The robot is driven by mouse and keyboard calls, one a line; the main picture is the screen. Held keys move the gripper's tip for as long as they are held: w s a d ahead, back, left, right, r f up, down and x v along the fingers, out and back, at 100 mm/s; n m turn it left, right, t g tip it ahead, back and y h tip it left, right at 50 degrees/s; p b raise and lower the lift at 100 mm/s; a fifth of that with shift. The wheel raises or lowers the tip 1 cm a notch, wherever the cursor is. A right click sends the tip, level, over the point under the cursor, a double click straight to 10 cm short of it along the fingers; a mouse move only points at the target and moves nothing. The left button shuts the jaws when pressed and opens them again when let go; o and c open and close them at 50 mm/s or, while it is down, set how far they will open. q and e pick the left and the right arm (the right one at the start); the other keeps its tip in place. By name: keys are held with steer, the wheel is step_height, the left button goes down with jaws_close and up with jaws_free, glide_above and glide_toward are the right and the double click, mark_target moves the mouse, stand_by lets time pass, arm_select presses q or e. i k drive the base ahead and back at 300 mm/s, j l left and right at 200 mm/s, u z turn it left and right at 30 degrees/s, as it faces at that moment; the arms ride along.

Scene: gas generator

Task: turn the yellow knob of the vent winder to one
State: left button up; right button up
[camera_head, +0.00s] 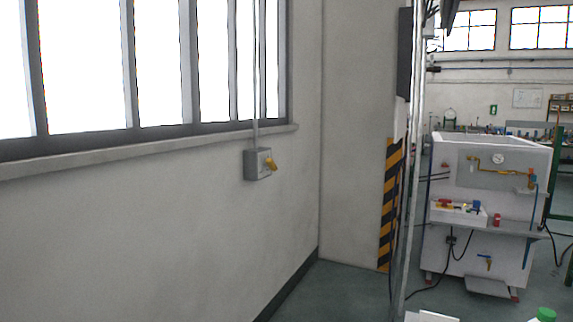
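The vent winder is a small grey box (256,164) on the white wall, just below the window sill. A thin conduit runs up from the box past the window. The markings around the knob are too small to read. Neither of my grippers shows clearly in the head view. Dark parts at the top right edge of the picture cannot be identified.
A white workbench unit (480,215) with a gauge, pipes and valves stands at the right. A metal post (411,190) and a yellow-black striped panel (389,205) stand before it. The green floor (335,290) below the winder is clear.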

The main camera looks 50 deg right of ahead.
mark_target(270, 162)
steer(key=i+z, duration=0.7)
steer(key=i+j+z, duration=0.1)
steer(key=i+z, duration=0.2)
steer(key=i+l+z, duration=0.2)
steer(key=i+z, duration=0.7)
steer(key=i, duration=0.15)
steer(key=i+l+u, duration=0.7)
steer(key=i+j, duration=0.1)
